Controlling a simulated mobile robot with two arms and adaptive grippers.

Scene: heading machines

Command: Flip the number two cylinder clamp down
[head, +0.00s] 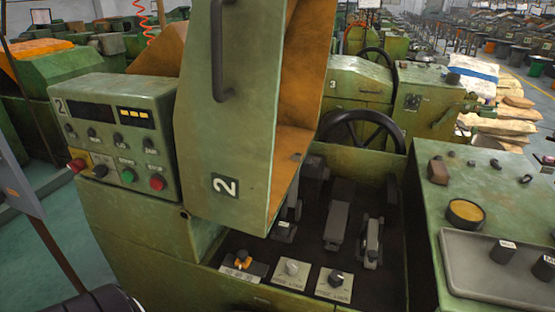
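Machine number two is the green machine in front, marked "2" on its control box (120,130) and on its raised guard (235,110). In its open bay (300,265) stand dark grey lever-like parts: one partly behind the guard (287,222), one in the middle (338,215) and one at the right (372,242). I cannot tell for certain which is the cylinder clamp. At the bay's front are a plate with an orange-topped switch (243,260) and two labelled plates with knobs (291,268) (335,278). Neither gripper shows.
A black handwheel (362,132) stands behind the bay. A green panel (480,190) with a yellow-topped button and a grey tray (510,275) is at the right. The guard blocks part of the bay. A grey sloped board (15,185) stands at the left edge.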

